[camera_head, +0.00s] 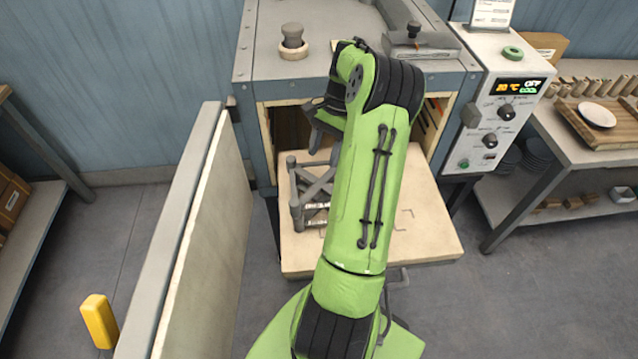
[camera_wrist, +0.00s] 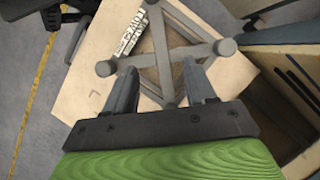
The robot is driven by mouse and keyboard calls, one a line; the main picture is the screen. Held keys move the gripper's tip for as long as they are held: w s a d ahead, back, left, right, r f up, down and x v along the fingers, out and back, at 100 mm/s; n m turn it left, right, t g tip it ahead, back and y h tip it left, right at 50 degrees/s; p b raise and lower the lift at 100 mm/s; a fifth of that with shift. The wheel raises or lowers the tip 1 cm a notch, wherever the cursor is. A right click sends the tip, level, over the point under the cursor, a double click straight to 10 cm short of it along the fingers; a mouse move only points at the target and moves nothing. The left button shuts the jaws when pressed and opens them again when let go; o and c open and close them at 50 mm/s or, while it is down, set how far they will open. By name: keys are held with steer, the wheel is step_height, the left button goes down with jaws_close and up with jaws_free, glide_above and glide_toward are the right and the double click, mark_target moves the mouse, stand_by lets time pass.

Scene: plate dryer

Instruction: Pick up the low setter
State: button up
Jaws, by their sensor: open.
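The low setter (camera_head: 309,187) is a dark grey frame with crossed bars and round posts. It sits on a pale board (camera_head: 420,225) in front of the open dryer, left of my arm. In the wrist view the setter (camera_wrist: 166,60) lies just beyond the fingertips, with a white label strip (camera_wrist: 130,32) bearing dark letters. My gripper (camera_wrist: 159,68) is open, its two fingers apart over the near part of the setter. I cannot tell whether they touch it. In the head view my green arm hides part of the board and setter.
The dryer's door (camera_head: 205,215) stands open at the left. The control box (camera_head: 495,105) is at the right, beside a table (camera_head: 590,150) with a plate (camera_head: 597,115). A yellow block (camera_head: 98,321) is at the lower left. The board's right part is bare.

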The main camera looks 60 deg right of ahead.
mark_target(313, 190)
steer(key=b+x, duration=0.1)
steer(key=x, duration=0.9)
steer(key=shift+a+f, duration=0.15)
steer(key=shift+f, duration=0.2)
jaws_close()
steer(key=shift+r, duration=0.1)
stand_by(0.6)
